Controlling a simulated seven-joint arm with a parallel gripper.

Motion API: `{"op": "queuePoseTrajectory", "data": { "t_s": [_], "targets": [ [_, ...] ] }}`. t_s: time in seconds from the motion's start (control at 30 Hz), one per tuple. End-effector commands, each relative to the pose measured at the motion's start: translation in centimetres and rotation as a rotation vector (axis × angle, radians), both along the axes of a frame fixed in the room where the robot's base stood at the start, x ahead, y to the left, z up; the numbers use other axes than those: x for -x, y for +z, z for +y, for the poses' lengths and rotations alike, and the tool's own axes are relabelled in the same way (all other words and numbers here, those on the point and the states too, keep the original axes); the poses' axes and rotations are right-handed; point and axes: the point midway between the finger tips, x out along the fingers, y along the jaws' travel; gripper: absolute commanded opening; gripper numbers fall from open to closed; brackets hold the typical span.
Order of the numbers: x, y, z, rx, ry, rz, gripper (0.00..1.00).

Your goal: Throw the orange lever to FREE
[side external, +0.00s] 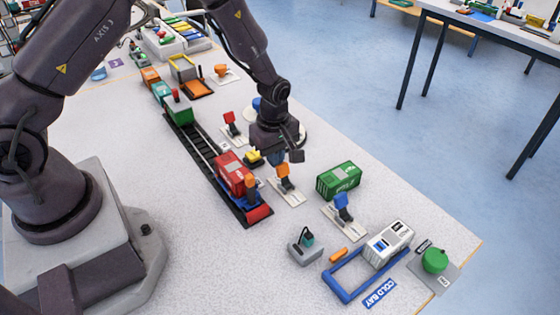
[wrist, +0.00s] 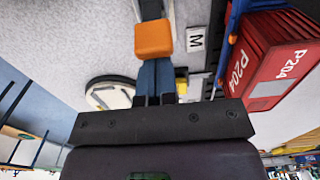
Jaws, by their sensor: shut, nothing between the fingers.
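The orange lever (side external: 283,170) stands on a white base plate (side external: 290,194) beside the track in the side view. Its orange knob (wrist: 154,40) shows large in the wrist view, on a dark stem. My gripper (side external: 275,159) is right at the knob, pointing down. In the wrist view my gripper's fingers (wrist: 155,70) are together, with their tips against or just behind the knob; I cannot tell whether they touch. Nothing is held. No FREE marking is readable on the plate.
A red container (side external: 233,174) on a rail wagon is left of the lever. A green container (side external: 339,180) and a blue lever (side external: 342,205) stand to the right. A red lever (side external: 231,122) is behind. A blue frame (side external: 345,292) lies near the front edge.

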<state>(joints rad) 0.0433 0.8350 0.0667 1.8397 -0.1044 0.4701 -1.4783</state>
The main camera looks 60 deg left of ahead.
Motion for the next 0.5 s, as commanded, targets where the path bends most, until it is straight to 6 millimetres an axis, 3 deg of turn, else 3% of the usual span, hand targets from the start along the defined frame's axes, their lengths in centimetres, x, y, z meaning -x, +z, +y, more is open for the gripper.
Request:
{"op": "queuePoseTrajectory", "data": {
  "t_s": [0.3,0.5],
  "targets": [
    [0.0,-0.1,0.8,0.004,-0.003,0.0,0.0],
    [-0.1,1.5,0.8,0.003,-0.003,-0.003,0.0]
  ]
}}
